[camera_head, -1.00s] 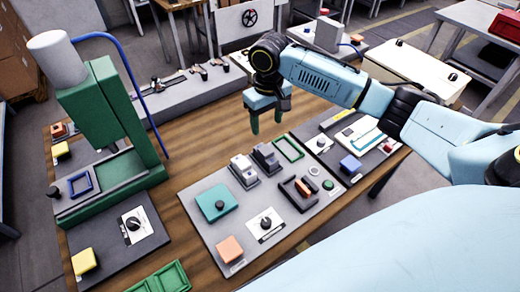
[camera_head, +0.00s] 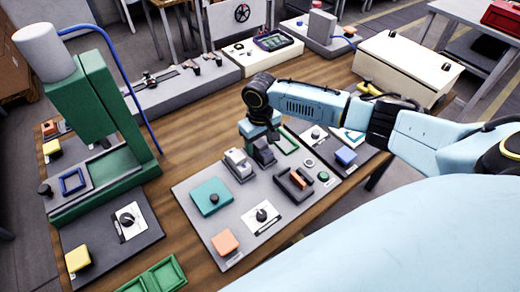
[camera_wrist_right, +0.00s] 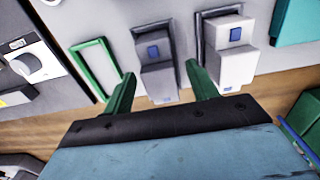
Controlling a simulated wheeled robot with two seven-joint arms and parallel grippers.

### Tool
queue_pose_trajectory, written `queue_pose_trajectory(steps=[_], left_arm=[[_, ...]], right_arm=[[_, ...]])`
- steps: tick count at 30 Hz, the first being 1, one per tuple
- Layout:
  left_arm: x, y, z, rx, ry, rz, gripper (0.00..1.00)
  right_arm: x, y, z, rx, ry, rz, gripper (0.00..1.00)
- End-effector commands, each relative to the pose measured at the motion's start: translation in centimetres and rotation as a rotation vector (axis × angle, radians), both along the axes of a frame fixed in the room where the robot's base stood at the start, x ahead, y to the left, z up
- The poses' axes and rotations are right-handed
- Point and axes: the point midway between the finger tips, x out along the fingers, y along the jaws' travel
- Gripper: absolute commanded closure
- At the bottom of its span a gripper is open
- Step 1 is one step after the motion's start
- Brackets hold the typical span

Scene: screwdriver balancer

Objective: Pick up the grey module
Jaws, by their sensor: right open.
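The grey module (camera_head: 263,153), a dark grey block with a small blue square, stands in a dark frame on the grey panel (camera_head: 190,187). A lighter, whitish module (camera_head: 239,162) stands just left of it. My right gripper (camera_head: 262,133) is low at the far side of the grey module. In the right wrist view its green fingers (camera_wrist_right: 160,88) are open, with the grey module (camera_wrist_right: 157,62) showing between and beyond them. The whitish module (camera_wrist_right: 232,56) is to the right there. No contact shows. My left gripper is not in view.
A green rectangular frame (camera_wrist_right: 95,66) lies beside the grey module. A teal block (camera_head: 211,198), an orange block (camera_head: 225,243) and a dial (camera_head: 262,215) share the panel. A green press (camera_head: 100,125) stands at left. Bare wood (camera_head: 200,122) shows behind the panel.

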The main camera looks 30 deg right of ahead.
Motion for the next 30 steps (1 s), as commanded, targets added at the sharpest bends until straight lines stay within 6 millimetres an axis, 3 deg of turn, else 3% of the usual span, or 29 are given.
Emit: queue_pose_trajectory(steps=[4,15,23,30], left_arm=[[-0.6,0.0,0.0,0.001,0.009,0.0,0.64],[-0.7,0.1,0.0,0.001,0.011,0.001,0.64],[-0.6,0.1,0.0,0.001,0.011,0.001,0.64],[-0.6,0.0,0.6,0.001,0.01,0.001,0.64]], right_arm=[[0.0,0.0,0.0,0.0,0.0,0.0,0.44],[0.0,0.0,0.1,0.001,-0.001,0.0,0.93],[0.1,0.0,0.4,0.001,-0.002,0.0,0.94],[0.2,0.0,4.2,0.002,-0.006,0.0,0.94]])
